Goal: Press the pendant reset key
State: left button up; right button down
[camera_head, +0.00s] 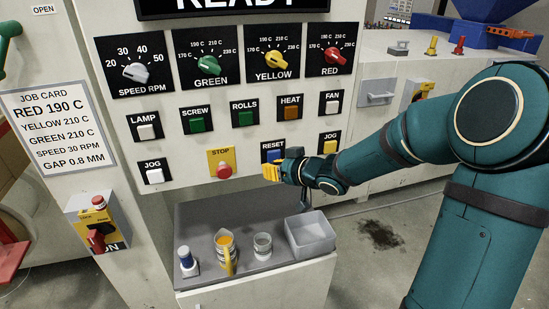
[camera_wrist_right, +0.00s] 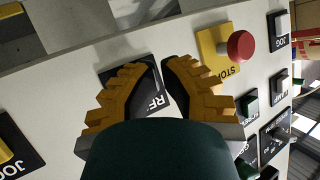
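The blue reset key (camera_head: 274,155) sits on a black plate labelled RESET on the pale control panel, partly covered by my right gripper. My right gripper (camera_head: 271,172) has yellow ribbed fingers and is just below and in front of the key. In the right wrist view the gripper (camera_wrist_right: 162,70) shows two fingers slightly apart, with a strip of panel and part of the RESET label (camera_wrist_right: 158,100) between them. Nothing is held. The blue key is hidden there, and I cannot tell whether the fingers touch it. My left gripper is not in view.
The red stop button (camera_head: 224,171) on its yellow plate is left of the gripper. A yellow jog key (camera_head: 330,146) is close on the right.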

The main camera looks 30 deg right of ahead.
jog(key=shift+w, duration=0.1)
dwell(0.6)
jog(key=shift+w+d+p, duration=0.1)
jog(key=shift+w+p, duration=0.2)
jog(key=shift+w+d, duration=0.1)
jog(key=shift+w, duration=0.3)
dwell(0.7)
dwell(0.3)
jog(key=shift+s+a, duration=0.2)
jog(key=shift+s, duration=0.6)
jog(key=s, duration=0.2)
jog(key=s+a, duration=0.1)
jog(key=s, duration=0.2)
jog(key=shift+a, duration=0.1)
jog(key=shift+w, duration=0.1)
dwell(0.7)
